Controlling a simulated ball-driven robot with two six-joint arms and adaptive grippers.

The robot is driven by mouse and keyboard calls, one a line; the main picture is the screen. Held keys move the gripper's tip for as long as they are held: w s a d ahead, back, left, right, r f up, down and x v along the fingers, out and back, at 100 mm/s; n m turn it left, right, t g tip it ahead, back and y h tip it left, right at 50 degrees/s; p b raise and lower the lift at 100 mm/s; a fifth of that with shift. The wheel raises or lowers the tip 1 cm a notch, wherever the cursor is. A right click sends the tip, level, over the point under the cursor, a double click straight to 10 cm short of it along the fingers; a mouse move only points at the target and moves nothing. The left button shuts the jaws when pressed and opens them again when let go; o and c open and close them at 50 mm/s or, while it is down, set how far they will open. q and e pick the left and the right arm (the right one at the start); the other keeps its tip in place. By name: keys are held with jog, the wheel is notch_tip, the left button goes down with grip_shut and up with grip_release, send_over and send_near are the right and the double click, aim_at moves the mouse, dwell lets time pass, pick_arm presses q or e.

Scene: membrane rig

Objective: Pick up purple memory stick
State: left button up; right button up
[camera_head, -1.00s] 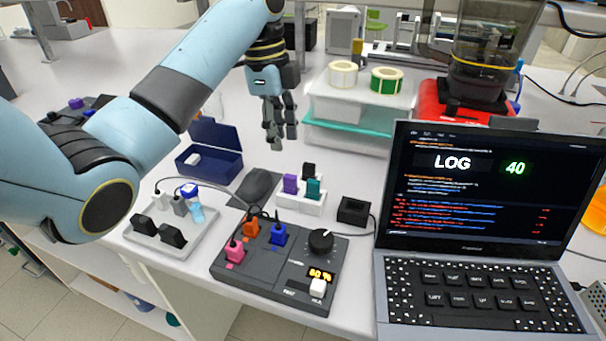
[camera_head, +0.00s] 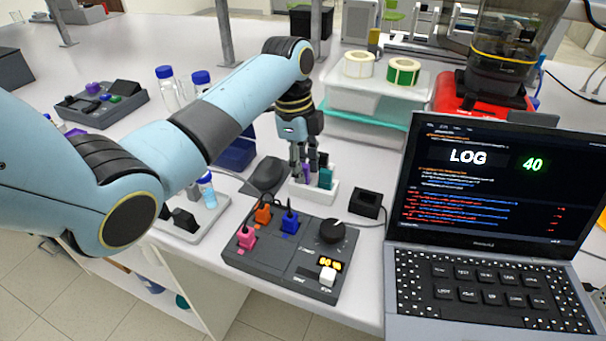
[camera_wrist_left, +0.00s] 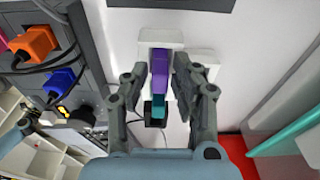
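The purple memory stick (camera_head: 307,172) stands upright in a small white holder (camera_head: 316,194), beside a teal stick (camera_head: 326,178). In the left wrist view the purple stick (camera_wrist_left: 160,62) shows between the two fingers of my left gripper (camera_wrist_left: 159,72). My left gripper (camera_head: 303,172) points down over the holder with its fingers apart, one on each side of the purple stick. A narrow gap shows on both sides, so the fingers do not look closed on it. My right gripper is not in view.
A grey control box with a knob (camera_head: 332,231) and coloured plugs stands in front of the holder. Clear boxes (camera_head: 365,108) stand behind; an open laptop (camera_head: 480,190) is at the right.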

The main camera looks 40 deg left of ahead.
pick_arm(q)
grip_shut()
notch_tip(320, 180, up, 10)
jog(key=shift+r+b, duration=0.1)
jog(key=shift+b, duration=0.25)
